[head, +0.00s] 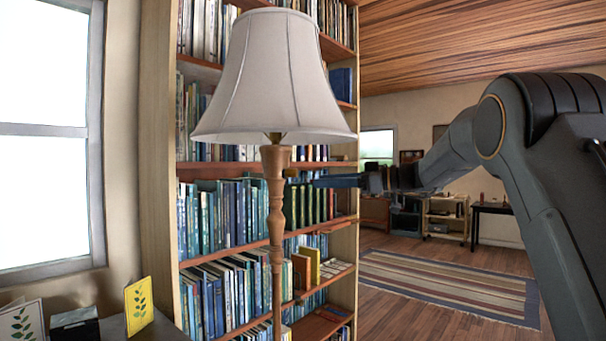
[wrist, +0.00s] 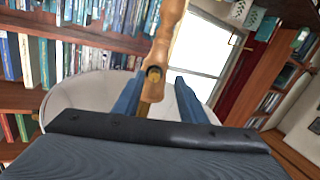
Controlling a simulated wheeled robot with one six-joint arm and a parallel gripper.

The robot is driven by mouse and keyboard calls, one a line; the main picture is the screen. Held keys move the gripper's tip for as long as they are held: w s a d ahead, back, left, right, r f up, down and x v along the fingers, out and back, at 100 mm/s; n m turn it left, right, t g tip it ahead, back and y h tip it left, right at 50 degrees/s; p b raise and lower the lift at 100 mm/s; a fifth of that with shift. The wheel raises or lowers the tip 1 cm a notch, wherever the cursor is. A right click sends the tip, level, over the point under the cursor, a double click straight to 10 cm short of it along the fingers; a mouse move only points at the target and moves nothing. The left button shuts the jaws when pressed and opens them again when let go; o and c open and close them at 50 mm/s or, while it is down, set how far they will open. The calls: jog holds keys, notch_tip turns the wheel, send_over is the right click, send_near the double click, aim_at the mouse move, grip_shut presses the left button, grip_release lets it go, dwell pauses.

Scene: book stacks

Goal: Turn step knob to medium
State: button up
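A floor lamp stands in front of the bookshelf, with a pale bell-shaped shade (head: 275,80) on a turned wooden post (head: 276,215). A small brass step knob (head: 290,173) sticks out from the right side of the post's thick top, just under the shade. In the wrist view the knob (wrist: 153,73) faces the camera as a round dark-centred end on the wooden post (wrist: 166,38). My gripper (head: 316,182) is level with the knob, just to its right. Its blue fingers (wrist: 159,84) are apart, with the knob seen between them, nearer the left one. I cannot read the knob's setting.
A tall bookshelf (head: 170,130) full of books stands close behind the lamp. A low table with a yellow card (head: 139,305) is at lower left, by a window (head: 45,140). Open wooden floor with a striped rug (head: 440,282) lies to the right.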

aim_at(297, 173)
jog(key=shift+n+y, duration=0.3)
jog(key=shift+n, duration=0.2)
jog(key=w+a+p, duration=0.1)
jog(key=a, duration=0.1)
jog(key=a+r+p, duration=0.1)
jog(key=a, duration=0.1)
jog(key=w+a+r+p, duration=0.1)
jog(key=a, duration=0.2)
jog(key=shift+w+a+r, duration=0.1)
jog(key=shift+w, duration=0.25)
grip_shut()
